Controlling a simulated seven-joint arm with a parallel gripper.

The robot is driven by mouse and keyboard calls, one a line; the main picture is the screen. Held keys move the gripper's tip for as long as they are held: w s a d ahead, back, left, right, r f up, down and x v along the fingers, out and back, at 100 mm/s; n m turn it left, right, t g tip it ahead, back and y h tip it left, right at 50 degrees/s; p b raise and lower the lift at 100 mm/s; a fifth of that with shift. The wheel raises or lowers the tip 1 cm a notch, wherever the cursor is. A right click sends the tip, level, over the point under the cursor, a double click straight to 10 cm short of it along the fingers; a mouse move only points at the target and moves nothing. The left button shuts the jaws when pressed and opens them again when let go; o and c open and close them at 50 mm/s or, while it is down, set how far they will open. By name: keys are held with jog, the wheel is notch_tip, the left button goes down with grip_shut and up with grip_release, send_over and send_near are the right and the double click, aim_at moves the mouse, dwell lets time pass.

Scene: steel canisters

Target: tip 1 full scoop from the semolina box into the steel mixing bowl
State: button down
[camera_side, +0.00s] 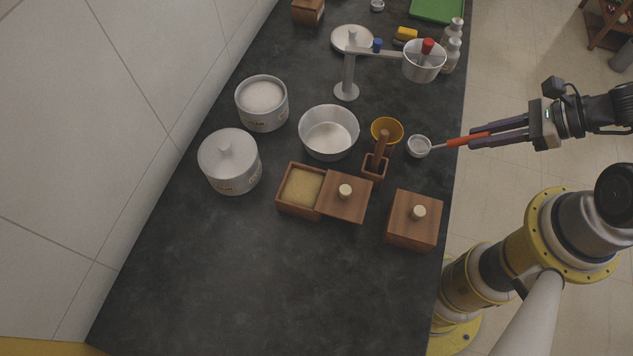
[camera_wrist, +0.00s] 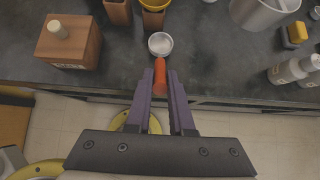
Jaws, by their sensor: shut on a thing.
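My gripper (camera_side: 482,138) is shut on the orange handle of a small steel scoop (camera_side: 419,146), at the right edge of the counter. In the wrist view the scoop's cup (camera_wrist: 161,43) points away from me and looks empty. The steel mixing bowl (camera_side: 329,133) stands left of the scoop, with some pale stuff on its bottom. An open wooden box (camera_side: 283,207) holds yellowish grains, likely the semolina; its knobbed lid (camera_side: 346,197) sits to the right side of the opening. I cannot read any label on it.
A yellow funnel-like cup (camera_side: 387,130) and a wooden holder (camera_side: 374,168) stand between scoop and bowl. A closed wooden box (camera_side: 413,220), an open white-filled canister (camera_side: 262,103) and a lidded canister (camera_side: 230,161) stand nearby. The front counter is clear.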

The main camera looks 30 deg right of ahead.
jog(key=shift+r, duration=2.8)
